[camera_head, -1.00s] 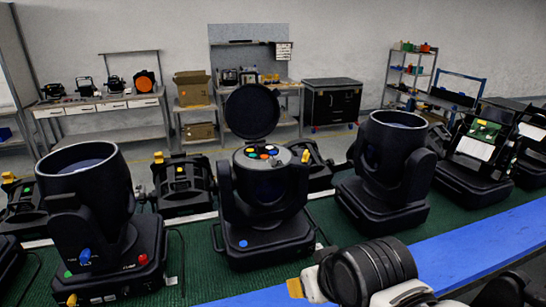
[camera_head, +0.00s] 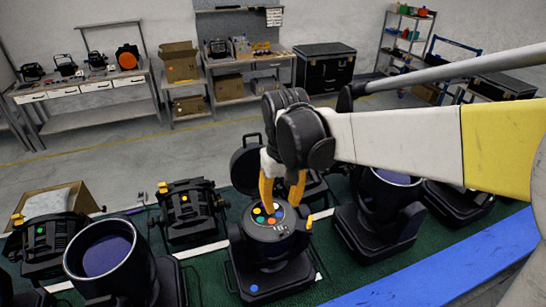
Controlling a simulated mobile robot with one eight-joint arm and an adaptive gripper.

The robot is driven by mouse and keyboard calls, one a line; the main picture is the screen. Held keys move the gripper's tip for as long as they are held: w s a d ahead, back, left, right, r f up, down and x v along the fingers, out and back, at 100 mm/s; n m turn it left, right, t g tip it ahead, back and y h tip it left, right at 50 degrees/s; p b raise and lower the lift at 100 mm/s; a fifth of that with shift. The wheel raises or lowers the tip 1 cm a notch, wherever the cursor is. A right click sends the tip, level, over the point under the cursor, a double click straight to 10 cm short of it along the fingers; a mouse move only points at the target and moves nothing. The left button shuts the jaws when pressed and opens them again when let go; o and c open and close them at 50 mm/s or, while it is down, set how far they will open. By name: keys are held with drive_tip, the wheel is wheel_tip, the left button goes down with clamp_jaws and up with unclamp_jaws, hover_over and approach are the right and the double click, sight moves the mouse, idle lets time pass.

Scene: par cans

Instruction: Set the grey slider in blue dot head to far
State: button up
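The blue dot head (camera_head: 268,262) is the black moving-head lamp in the middle, with a blue dot (camera_head: 254,288) on its base. Its round lid (camera_head: 246,160) stands open behind it, and its top face shows several coloured knobs, among them an orange one. I cannot make out the grey slider; it is too small or hidden by the fingers. My gripper (camera_head: 281,200) points down just above the top face. Its two orange-yellow fingers are apart with nothing visible between them. Whether a fingertip touches the face is not clear.
A lamp with a wide open barrel (camera_head: 105,255) stands at left, another lamp (camera_head: 380,215) close at right. Smaller black lamps (camera_head: 188,210) stand behind. A blue strip (camera_head: 430,260) runs along the front right. Workbenches and shelves line the wall beyond open floor.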

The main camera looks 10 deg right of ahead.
sight(280, 228)
wheel_tip(280, 228, down, 10)
drive_tip(key=shift+w+f, duration=0.15)
idle(0.4)
clamp_jaws()
